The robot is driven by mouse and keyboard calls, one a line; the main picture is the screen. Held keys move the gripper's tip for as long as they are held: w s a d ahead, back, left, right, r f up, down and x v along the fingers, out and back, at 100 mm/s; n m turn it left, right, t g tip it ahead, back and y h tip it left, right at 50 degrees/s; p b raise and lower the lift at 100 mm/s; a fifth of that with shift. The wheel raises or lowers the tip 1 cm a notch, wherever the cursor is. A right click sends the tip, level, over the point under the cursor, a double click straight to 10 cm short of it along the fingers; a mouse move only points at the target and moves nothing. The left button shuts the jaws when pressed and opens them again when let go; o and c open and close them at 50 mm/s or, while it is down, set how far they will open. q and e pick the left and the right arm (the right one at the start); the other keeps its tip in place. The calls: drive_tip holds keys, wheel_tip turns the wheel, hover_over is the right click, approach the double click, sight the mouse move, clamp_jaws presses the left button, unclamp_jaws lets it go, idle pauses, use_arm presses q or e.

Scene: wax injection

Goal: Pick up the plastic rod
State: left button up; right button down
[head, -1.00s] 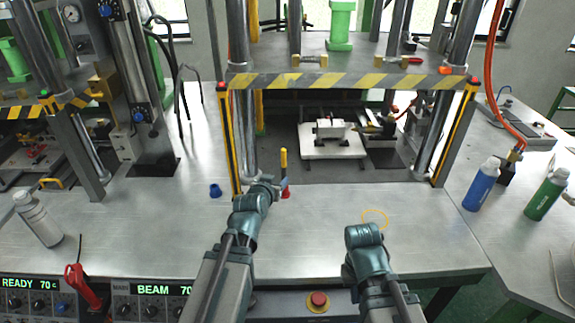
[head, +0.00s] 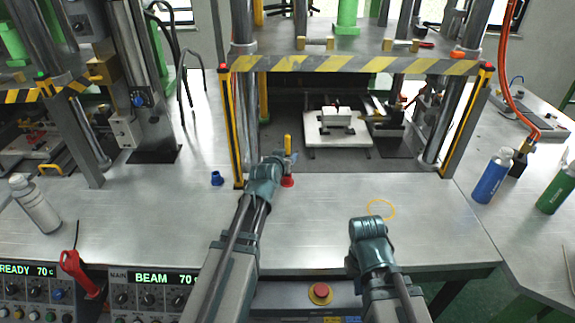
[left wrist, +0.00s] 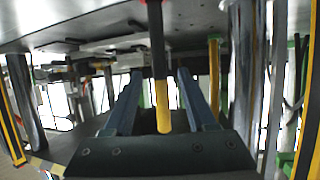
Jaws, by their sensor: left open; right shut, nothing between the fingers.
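The plastic rod (head: 287,144) stands upright at the front of the middle press. Its upper part is yellow, with a red piece (head: 287,182) at its foot. My left gripper (head: 289,159) is open at the rod. In the left wrist view the rod (left wrist: 159,60), black and yellow, shows between the two open fingers (left wrist: 160,100), clear of both. That picture looks upside down, with the yellow end pointing down. My right arm's wrist is over the front of the table; its gripper fingers are hidden.
The press has a striped crossbar (head: 350,65), a left post (head: 232,130) close to the rod, and a white plate (head: 338,140) inside. A blue cap (head: 217,178) lies left of the rod. A yellow ring (head: 382,209) lies on the table (head: 440,225). Bottles (head: 492,177) stand at right.

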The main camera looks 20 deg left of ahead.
drive_tip(key=shift+f+b, duration=1.1)
drive_tip(key=shift+f, duration=0.1)
use_arm(q)
drive_tip(key=x, duration=0.5)
drive_tip(key=shift+w+f, duration=0.1)
drive_tip(key=shift+f, duration=0.05)
use_arm(e)
drive_tip(key=shift+r, duration=0.1)
use_arm(q)
clamp_jaws()
